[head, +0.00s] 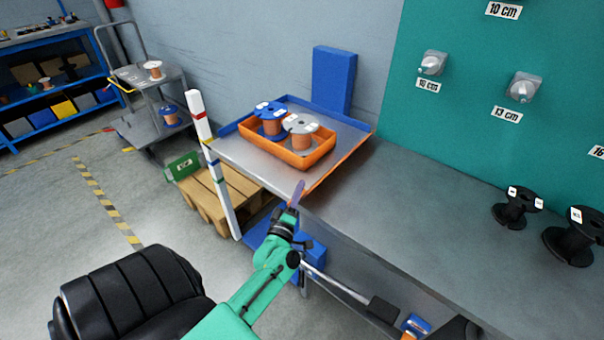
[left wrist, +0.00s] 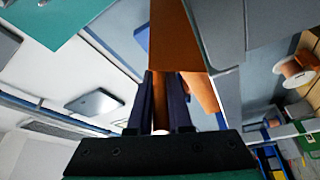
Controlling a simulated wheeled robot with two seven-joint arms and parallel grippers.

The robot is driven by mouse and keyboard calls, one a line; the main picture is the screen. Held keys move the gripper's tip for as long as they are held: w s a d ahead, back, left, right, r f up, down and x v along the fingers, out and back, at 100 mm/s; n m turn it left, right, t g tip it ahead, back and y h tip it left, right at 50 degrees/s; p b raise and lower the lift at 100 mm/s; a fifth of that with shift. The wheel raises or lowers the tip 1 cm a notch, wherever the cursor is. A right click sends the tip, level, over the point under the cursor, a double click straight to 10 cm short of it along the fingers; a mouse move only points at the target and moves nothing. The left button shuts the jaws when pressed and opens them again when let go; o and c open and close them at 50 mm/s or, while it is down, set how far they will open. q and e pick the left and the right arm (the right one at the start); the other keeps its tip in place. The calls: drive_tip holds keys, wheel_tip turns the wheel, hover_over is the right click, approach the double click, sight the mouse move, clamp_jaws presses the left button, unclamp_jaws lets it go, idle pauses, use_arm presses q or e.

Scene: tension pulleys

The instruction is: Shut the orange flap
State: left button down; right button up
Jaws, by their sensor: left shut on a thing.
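The orange flap (head: 340,164) is a thin strip along the right edge of a grey tray with blue walls (head: 235,158). Its exact angle is hard to tell in the head view. My left gripper (head: 297,194) is at the flap's near end, by the tray's front right corner. In the left wrist view the orange flap (left wrist: 178,38) runs down between the two dark fingers of my left gripper (left wrist: 162,100), which are shut on it. My right gripper is not in view.
An orange bin (head: 305,163) with a blue and a grey-flanged spool sits in the tray. A blue block (head: 333,80) stands behind. The grey bench (head: 410,200) is clear beside the tray; black spools (head: 515,208) stand further right. A white post (head: 212,165) stands left.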

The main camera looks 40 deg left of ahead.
use_arm(q)
drive_tip(key=a+n+g+p, duration=0.1)
drive_tip(key=n+p, duration=0.1)
drive_tip(key=a+n+p, duration=0.1)
drive_tip(key=n+p, duration=0.1)
drive_tip(key=shift+a+r+n+g, duration=0.1)
drive_tip(key=shift+r+n+g, duration=0.2)
drive_tip(key=shift+r+g, duration=0.1)
drive_tip(key=shift+a+f+n+g+h+p, duration=0.2)
drive_tip(key=shift+a+f+n+p, duration=0.1)
drive_tip(key=shift+n+p, duration=0.35)
drive_tip(key=shift+a+f+n+g+h+p, duration=0.1)
drive_tip(key=shift+a+f+n+g+p, duration=0.15)
drive_tip(key=shift+n+p, duration=0.35)
drive_tip(key=c, duration=0.8)
unclamp_jaws()
drive_tip(key=shift+a, duration=0.1)
drive_tip(key=shift+c, duration=0.2)
drive_tip(key=shift+s, duration=0.1)
drive_tip(key=b+v, duration=0.1)
drive_tip(key=v, duration=1.3)
drive_tip(key=shift+s+b, duration=0.2)
drive_tip(key=shift+b, duration=0.1)
